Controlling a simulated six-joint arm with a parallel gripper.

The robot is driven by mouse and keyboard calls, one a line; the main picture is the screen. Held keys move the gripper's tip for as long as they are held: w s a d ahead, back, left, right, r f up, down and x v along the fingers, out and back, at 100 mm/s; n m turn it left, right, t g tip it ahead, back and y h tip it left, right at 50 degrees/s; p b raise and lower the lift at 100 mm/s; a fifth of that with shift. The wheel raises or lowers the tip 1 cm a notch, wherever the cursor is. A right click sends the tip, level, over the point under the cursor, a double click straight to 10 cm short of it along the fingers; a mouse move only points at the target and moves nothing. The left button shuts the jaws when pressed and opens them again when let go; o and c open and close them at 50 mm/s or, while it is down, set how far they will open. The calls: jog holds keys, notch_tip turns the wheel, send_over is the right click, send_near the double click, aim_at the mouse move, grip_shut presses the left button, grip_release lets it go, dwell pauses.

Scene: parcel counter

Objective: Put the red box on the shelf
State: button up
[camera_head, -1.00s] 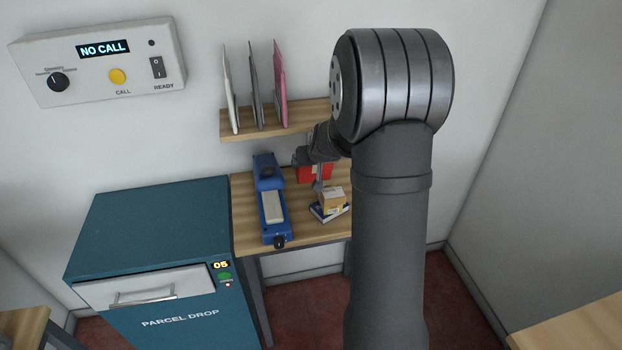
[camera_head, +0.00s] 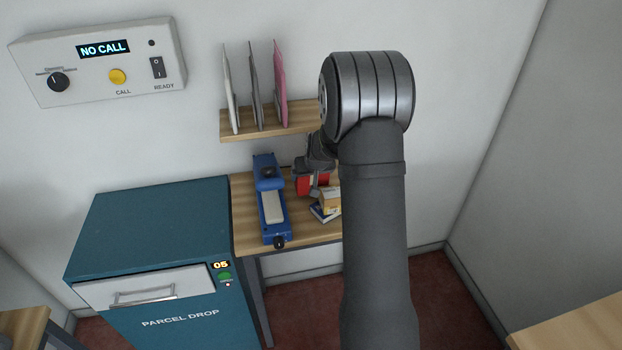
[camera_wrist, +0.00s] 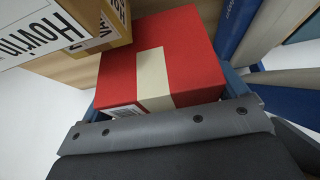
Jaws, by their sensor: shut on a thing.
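The red box (camera_head: 305,185) is held in my gripper (camera_head: 314,180) at the counter, between the blue device and the small boxes. In the wrist view the red box (camera_wrist: 190,62) fills the middle, with a cream tape strip and a white label, between the fingers of my gripper (camera_wrist: 165,95). The fingers are partly hidden behind the box and the gripper body. The shelf (camera_head: 270,124) is a wooden board on the wall above the counter, with upright envelopes on its left and middle. Its right end is hidden behind my arm.
A small tan box (camera_head: 331,198) rests on a white-and-blue box (camera_head: 324,213), close beside the red box. The blue device (camera_head: 270,205) stands to the left on the wooden counter (camera_head: 245,215). White, grey and pink envelopes (camera_head: 281,85) stand on the shelf. The teal parcel drop (camera_head: 155,235) is farther left.

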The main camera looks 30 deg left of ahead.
jog(key=shift+w+a+r+g+h, duration=0.1)
jog(key=shift+w+a+g+h, duration=0.25)
jog(key=shift+g+h, duration=0.35)
jog(key=shift+d+f, duration=0.1)
jog(key=shift+f, duration=1.3)
jog(key=shift+f, duration=0.1)
jog(key=o, duration=0.9)
jog(key=shift+s, duration=0.1)
jog(key=shift+c, duration=0.2)
jog(key=v, duration=1.2)
